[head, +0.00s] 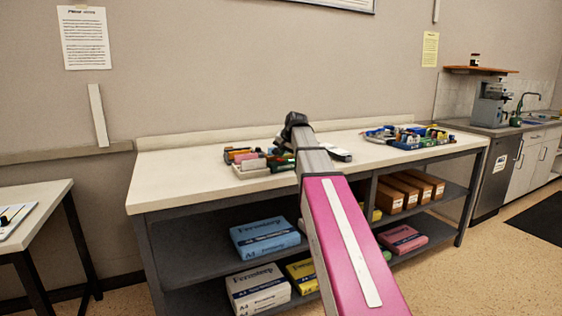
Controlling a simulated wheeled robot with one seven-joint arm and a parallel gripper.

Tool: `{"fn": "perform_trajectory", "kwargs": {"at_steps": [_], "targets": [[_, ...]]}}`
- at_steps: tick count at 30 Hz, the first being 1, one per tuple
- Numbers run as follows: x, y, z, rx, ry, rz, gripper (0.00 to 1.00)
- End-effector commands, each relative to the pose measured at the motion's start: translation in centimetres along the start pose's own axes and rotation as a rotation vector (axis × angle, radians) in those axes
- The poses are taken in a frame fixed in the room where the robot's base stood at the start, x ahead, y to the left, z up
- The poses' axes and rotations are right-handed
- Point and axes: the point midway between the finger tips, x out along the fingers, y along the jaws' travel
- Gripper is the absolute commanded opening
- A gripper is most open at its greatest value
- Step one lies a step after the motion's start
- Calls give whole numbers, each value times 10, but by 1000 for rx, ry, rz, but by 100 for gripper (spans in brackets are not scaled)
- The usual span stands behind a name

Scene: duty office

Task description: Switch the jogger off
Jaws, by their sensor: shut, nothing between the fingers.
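I cannot pick out the jogger for certain. A small pale object with a dark part (340,155) lies on the long workbench (185,180), just right of my arm and partly hidden by it; I cannot tell what it is. My magenta and grey arm reaches forward over the bench. My gripper (284,143) is at its dark far end, above the back middle of the bench. It is small and dark, shut and empty, and its fingertips are hard to make out. My arm hides the bench behind it, and no switch is visible.
A tray of coloured items (252,170) sits left of my gripper, and another cluttered tray (408,139) to the right. Paper packs (264,237) and brown boxes (405,191) fill the lower shelves. A side table (35,198) stands left. The bench's left end is clear.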

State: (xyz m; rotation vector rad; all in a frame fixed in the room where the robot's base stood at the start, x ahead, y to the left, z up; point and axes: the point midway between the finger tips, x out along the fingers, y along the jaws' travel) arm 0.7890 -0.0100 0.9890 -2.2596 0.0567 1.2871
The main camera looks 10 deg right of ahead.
Motion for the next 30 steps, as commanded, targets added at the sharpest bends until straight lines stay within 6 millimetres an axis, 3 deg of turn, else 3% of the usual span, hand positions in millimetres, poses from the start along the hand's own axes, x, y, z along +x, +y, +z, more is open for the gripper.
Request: {"fn": "perform_trajectory", "kwargs": {"at_steps": [30], "targets": [[5, 4, 4, 0, 0, 0, 0]]}}
